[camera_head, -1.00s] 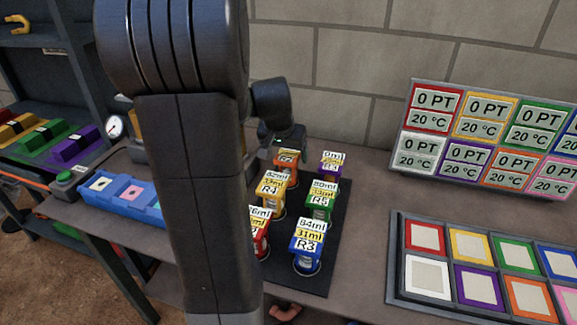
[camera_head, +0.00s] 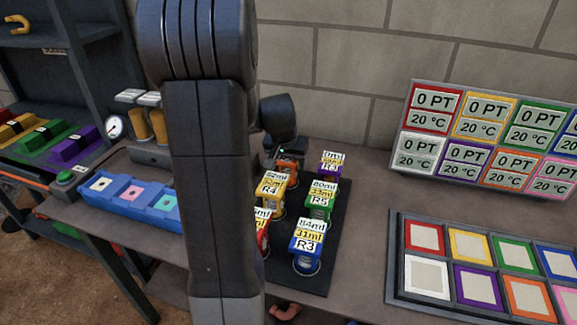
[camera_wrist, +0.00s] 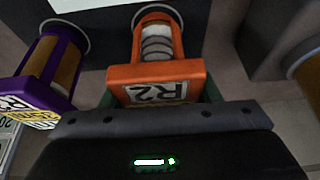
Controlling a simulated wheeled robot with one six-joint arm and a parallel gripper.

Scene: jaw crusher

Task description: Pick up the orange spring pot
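The orange spring pot (camera_head: 288,172) stands in the back row of the dark mat, its top hidden behind my gripper (camera_head: 283,152) in the head view. In the wrist view the orange pot (camera_wrist: 155,75) is upside down in the picture, with its R2 label, orange cap and a pale coil visible. My gripper's dark body fills the bottom of that view, close against the labelled cap. Small dark greenish parts show at both sides of the cap. The fingertips are not clear, so I cannot tell whether they grip the pot.
A purple pot (camera_head: 330,165) stands close to the right of the orange one. Yellow (camera_head: 271,190), green (camera_head: 319,197), red (camera_head: 262,234) and blue (camera_head: 307,250) pots share the mat (camera_head: 337,215). A brick wall is behind. A colour-squared panel (camera_head: 397,262) lies at right.

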